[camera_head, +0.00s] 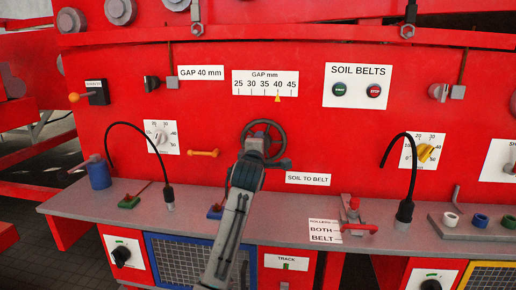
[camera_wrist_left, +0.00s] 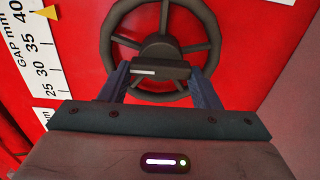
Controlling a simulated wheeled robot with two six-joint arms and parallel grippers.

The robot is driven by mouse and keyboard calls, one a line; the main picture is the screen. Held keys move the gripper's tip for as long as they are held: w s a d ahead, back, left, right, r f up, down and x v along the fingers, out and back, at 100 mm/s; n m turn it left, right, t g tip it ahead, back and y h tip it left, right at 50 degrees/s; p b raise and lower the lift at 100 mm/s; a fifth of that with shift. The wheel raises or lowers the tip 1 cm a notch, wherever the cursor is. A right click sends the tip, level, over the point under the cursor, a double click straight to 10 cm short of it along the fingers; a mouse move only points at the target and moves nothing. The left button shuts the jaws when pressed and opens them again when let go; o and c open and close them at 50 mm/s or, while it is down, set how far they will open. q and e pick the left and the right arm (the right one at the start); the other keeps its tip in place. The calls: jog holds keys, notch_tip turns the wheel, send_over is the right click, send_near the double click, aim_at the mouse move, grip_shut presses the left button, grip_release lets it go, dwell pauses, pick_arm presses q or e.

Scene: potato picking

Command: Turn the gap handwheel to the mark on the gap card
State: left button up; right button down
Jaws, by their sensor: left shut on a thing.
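The dark gap handwheel (camera_head: 264,124) is mounted on the red panel below the gap scale (camera_head: 265,83). It also shows in the left wrist view (camera_wrist_left: 198,22), with its hub and spokes. My left gripper (camera_head: 262,154) is at the wheel's lower part; in the left wrist view its fingers (camera_wrist_left: 161,73) are shut on a dark bar across the wheel's hub. The yellow pointer (camera_head: 277,98) stands at about 40 on the scale. The gap card (camera_head: 202,72) reads "GAP 40 mm". My right gripper is not in view.
A grey shelf (camera_head: 330,213) runs below the panel. An orange handle (camera_head: 203,153) is left of the wheel. Two black bent lamps (camera_head: 137,129) and (camera_head: 411,165) rise from the shelf. The SOIL BELTS buttons (camera_head: 357,86) are at the upper right.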

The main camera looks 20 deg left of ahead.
pick_arm(q)
jog(key=o, duration=1.2)
jog(key=shift+r, duration=0.3)
jog(key=shift+o, duration=0.9)
jog(key=shift+w+d+f, duration=0.2)
jog(key=shift+w+f, duration=0.05)
jog(key=shift+w, duration=0.1)
jog(key=b+v, duration=0.2)
jog(key=v, duration=0.9)
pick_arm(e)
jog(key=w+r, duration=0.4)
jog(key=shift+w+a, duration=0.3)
